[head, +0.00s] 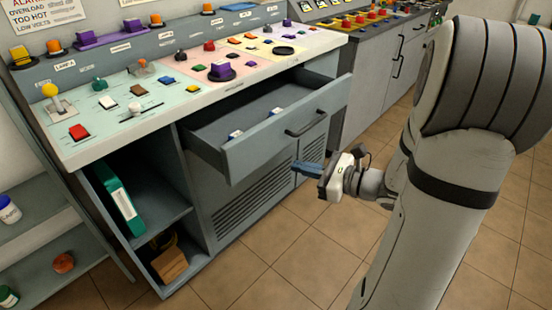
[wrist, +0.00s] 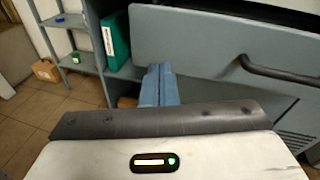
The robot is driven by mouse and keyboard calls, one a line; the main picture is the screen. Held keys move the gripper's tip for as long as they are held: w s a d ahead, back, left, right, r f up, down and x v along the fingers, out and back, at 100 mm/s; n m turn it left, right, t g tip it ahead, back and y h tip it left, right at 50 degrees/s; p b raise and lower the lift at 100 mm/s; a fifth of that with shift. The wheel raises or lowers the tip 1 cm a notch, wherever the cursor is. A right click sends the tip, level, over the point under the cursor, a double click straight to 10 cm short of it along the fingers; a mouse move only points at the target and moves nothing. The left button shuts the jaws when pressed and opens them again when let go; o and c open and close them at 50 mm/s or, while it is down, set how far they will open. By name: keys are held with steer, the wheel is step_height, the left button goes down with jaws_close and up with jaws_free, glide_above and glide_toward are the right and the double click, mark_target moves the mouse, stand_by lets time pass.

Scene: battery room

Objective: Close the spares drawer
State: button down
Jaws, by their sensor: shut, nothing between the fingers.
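The spares drawer (head: 262,148) is a grey drawer under the control desk, pulled well out, with a dark bar handle on its front. Two small white-and-blue items lie inside it. In the wrist view the drawer front (wrist: 205,48) fills the upper right, with its handle (wrist: 278,72) at the right. My gripper (head: 297,168) is in front of the drawer, just below the handle in the picture. Its blue fingers (wrist: 159,78) are shut with nothing between them and point toward the lower left part of the drawer front. I cannot tell whether they touch it.
The desk top (head: 190,75) carries several buttons, knobs and levers. Left of the drawer, an open shelf holds a green binder (head: 118,198) and a cardboard box (head: 170,262). A second cabinet (head: 378,80) stands to the right. The tiled floor (head: 300,250) in front is clear.

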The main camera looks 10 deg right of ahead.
steer(key=w+d+f+m+t+h+b, duration=0.2)
steer(key=d+f+m+t, duration=0.2)
steer(key=d+f, duration=0.1)
steer(key=b, duration=0.3)
glide_toward(272, 144)
steer(key=x, duration=0.5)
steer(key=shift+w+a, duration=0.3)
steer(key=shift+w+a+r, duration=0.15)
steer(key=shift+w+a, duration=0.15)
steer(key=shift+w, duration=0.15)
